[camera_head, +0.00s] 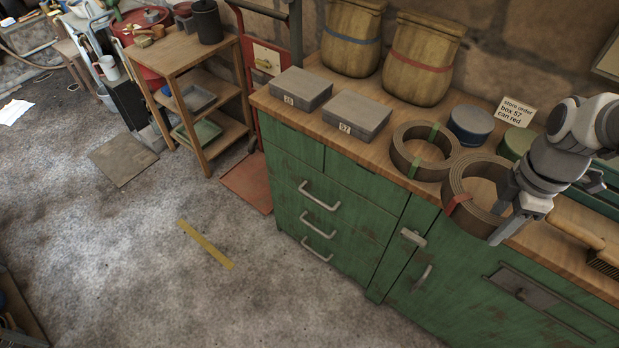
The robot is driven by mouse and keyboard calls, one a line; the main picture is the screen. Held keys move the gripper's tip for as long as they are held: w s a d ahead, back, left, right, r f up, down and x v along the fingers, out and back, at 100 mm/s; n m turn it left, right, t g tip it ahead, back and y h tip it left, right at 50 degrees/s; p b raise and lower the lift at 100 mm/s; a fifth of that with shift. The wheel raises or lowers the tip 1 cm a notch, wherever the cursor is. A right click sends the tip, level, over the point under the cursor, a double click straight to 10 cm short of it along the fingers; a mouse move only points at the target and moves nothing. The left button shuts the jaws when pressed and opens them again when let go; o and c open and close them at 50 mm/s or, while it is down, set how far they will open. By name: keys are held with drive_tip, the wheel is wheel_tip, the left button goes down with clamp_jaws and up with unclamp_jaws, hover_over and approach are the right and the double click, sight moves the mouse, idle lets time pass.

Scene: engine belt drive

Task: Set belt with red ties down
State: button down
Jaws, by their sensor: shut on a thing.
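The belt with red ties (468,222) is a wide brown coil with a red tie showing on its left front. It is at the counter's front edge, and its lower rim overlaps that edge in the picture. I cannot tell if it touches the wooden top. My gripper (508,213) is shut on the belt's right side, and its fingers hide part of that wall. A similar belt with green ties (405,158) lies on the counter just left of it. A card (516,111) behind reads "store order box 57 can red".
Grey boxes labelled 57 (357,118) and another number (300,90) stand left on the counter (381,160). Sacks with blue (350,40) and red (420,60) bands stand behind. A blue-lidded can (470,125), a green can (515,143) and a brush (580,228) are near the belts.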

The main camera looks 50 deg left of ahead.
drive_tip(key=shift+d+m, duration=0.3)
drive_tip(key=shift+m, duration=0.2)
drive_tip(key=w+d+f+m, duration=0.2)
drive_tip(key=w+d+m, duration=0.1)
drive_tip(key=d+m, duration=0.6)
drive_tip(key=w+d+f+m, duration=0.2)
drive_tip(key=d+m, duration=0.7)
drive_tip(key=m, duration=0.6)
drive_tip(key=shift+w+d+f, duration=0.15)
drive_tip(key=shift+w+d, duration=0.1)
drive_tip(key=shift+w, duration=0.3)
